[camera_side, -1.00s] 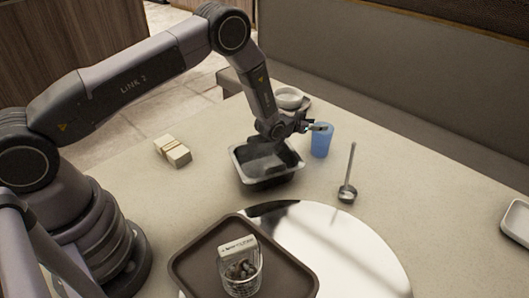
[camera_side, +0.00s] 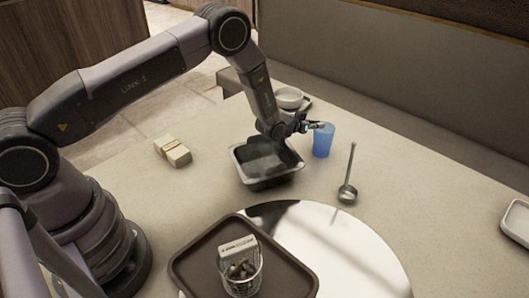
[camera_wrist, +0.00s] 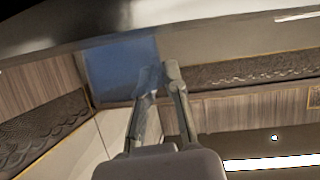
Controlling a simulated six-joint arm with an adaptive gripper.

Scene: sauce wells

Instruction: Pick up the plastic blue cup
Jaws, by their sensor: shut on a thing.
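The blue plastic cup (camera_side: 322,143) stands upright on the table, to the right of the dark metal tub in the side view. My gripper (camera_side: 318,126) is at the cup's upper left rim, its fingers shut on the cup's wall. In the wrist view the cup (camera_wrist: 122,70) is a blurred blue patch at the upper left, and my gripper's fingertips (camera_wrist: 160,72) are close together at its right edge. I cannot tell whether the cup's base touches the table.
The metal tub (camera_side: 281,178) sits just below my gripper. Wooden blocks (camera_side: 173,151) lie at left.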

